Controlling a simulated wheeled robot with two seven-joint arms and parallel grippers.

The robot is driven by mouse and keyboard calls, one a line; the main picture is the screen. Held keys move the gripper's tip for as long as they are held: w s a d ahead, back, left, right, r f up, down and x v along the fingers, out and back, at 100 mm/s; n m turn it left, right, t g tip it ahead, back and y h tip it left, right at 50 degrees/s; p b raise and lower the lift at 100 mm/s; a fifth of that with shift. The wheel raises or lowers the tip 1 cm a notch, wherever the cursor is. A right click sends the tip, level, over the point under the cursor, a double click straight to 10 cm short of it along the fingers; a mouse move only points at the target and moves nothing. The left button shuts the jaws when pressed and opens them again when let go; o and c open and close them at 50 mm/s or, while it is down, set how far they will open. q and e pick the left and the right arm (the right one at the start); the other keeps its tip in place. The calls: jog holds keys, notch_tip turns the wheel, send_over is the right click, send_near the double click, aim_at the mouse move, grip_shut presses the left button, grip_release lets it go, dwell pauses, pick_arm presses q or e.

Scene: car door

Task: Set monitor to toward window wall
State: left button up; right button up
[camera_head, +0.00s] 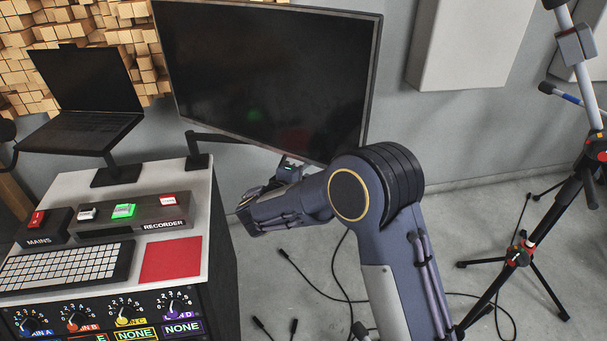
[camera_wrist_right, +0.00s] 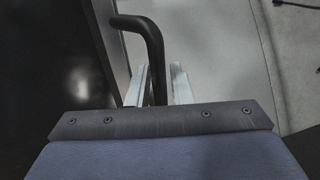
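The monitor (camera_head: 270,75) is a large dark screen on a dark arm (camera_head: 222,137) that rises from the back right of the desk. It is tilted in the picture. My right gripper (camera_head: 284,172) is at its lower edge, partly hidden by my own arm. In the right wrist view, a dark bent handle (camera_wrist_right: 151,38) runs beside the dark screen (camera_wrist_right: 60,65) and down between the two pale fingers of my right gripper (camera_wrist_right: 158,85). The fingers stand apart around the handle, with narrow gaps seeming to show. My left gripper is not in view.
The desk (camera_head: 205,240) at left holds a laptop (camera_head: 85,95), a keyboard (camera_head: 65,267), a recorder box (camera_head: 145,215) and a red pad (camera_head: 171,259). A tripod stand (camera_head: 520,255) is at right. Cables (camera_head: 340,275) lie on the floor. A pale panel (camera_head: 470,45) hangs on the grey wall.

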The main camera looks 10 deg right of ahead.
grip_shut()
jog(key=w+d+n+t+y+b, duration=0.3)
jog(key=w+d+n+y+b, duration=0.5)
jog(key=b, duration=1.1)
jog(key=shift+d+y, duration=1.2)
jog(key=shift+d, duration=0.4)
grip_release()
jog(key=shift+a, duration=0.1)
